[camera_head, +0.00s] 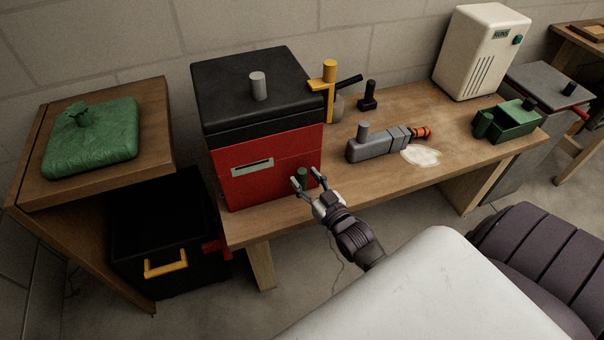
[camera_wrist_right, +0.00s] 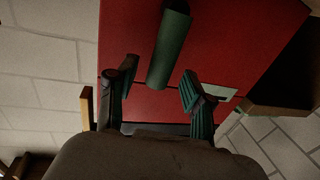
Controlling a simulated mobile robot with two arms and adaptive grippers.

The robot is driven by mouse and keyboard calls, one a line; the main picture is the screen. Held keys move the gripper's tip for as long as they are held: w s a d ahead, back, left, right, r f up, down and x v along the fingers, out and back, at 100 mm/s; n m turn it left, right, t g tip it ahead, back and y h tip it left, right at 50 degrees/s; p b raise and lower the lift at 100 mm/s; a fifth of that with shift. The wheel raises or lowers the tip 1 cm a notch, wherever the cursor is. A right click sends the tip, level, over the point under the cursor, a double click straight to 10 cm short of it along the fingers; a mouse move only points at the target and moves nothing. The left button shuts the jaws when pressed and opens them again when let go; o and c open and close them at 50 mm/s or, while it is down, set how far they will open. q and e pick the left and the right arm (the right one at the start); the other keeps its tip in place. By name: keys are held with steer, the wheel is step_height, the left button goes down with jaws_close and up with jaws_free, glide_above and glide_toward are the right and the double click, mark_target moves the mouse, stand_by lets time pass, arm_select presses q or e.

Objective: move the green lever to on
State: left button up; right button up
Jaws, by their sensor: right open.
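The green lever (camera_head: 302,174) is a short dark-green cylinder on the front of a red box (camera_head: 262,172) with a black top. In the right wrist view the lever (camera_wrist_right: 169,45) sticks out from the red face, upper middle. My right gripper (camera_head: 304,179) is open at the lower right of the red front, its fingers on either side of the lever. In the wrist view the right gripper (camera_wrist_right: 160,75) shows a gap between each finger and the lever. Any on or off marking is not legible. My left gripper is not in view.
The red box stands on a wooden bench (camera_head: 400,180). Beside it are a yellow-handled tool (camera_head: 328,90), a grey tool (camera_head: 378,148) and a green box (camera_head: 510,122). A white heater-like unit (camera_head: 482,50) stands behind. A black bin (camera_head: 165,235) is at left.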

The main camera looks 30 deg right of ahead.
steer(key=shift+w+d, duration=0.1)
steer(key=shift+w, duration=1.1)
jaws_close()
